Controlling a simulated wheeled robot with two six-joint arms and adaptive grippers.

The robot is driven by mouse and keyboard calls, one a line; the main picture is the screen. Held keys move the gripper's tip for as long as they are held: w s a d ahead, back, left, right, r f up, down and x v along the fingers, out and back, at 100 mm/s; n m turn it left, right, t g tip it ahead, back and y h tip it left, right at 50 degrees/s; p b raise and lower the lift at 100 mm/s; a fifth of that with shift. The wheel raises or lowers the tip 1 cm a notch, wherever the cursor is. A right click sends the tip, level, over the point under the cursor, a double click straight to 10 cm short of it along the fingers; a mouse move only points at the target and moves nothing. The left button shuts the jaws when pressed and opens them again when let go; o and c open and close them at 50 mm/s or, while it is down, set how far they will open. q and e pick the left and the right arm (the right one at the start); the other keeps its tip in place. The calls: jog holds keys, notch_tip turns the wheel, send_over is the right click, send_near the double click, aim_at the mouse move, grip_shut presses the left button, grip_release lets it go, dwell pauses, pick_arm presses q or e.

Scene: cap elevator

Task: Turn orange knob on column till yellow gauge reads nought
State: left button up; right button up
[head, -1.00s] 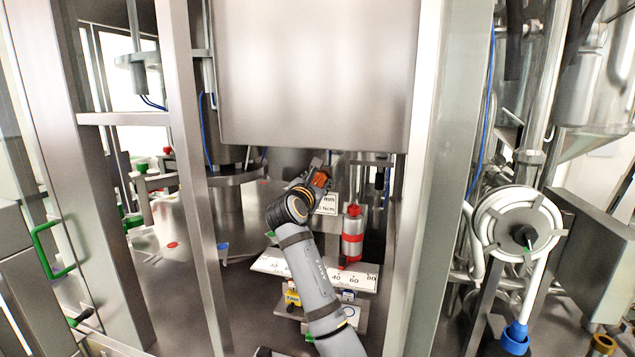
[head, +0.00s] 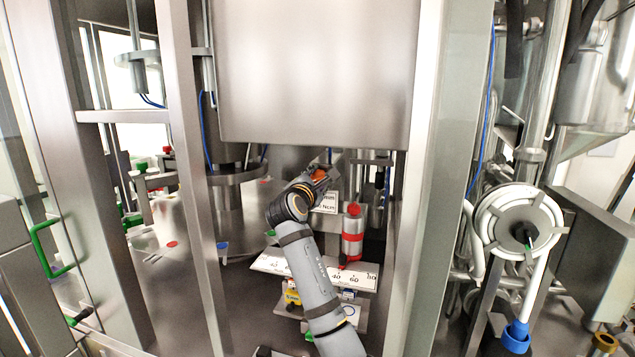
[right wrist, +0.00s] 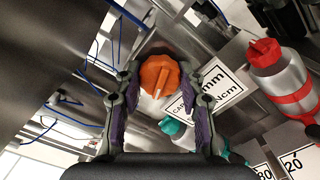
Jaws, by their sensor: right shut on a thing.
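The orange knob (right wrist: 160,76) sits between the two fingers of my right gripper (right wrist: 160,85) in the right wrist view, and the gripper is shut on it. A pale pointer mark on the knob points down and slightly left there. In the head view only a bit of the orange knob (head: 320,174) shows past my right gripper (head: 312,182). A yellow gauge (head: 293,297) shows low behind my right arm, which hides part of it; its reading is too small to tell. My left gripper is not in view.
A red-and-silver cylinder (head: 352,240) stands right of my right arm; it is close by in the right wrist view (right wrist: 280,75). A white scale plate (head: 360,277) lies below it. Steel posts (head: 190,150) and a large steel panel (head: 315,75) frame the narrow opening.

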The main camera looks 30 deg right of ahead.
jog(key=m, duration=0.2)
jog(key=m+b, duration=0.2)
jog(key=m, duration=0.1)
jog(key=shift+f+m, duration=0.25)
jog(key=shift+m, duration=0.05)
jog(key=m+b, duration=0.2)
jog(key=m, duration=0.2)
jog(key=shift+m+b, duration=0.35)
jog(key=shift+m, duration=0.35)
jog(key=o, duration=1.2)
jog(key=shift+r, duration=0.15)
jog(key=v, duration=1.2)
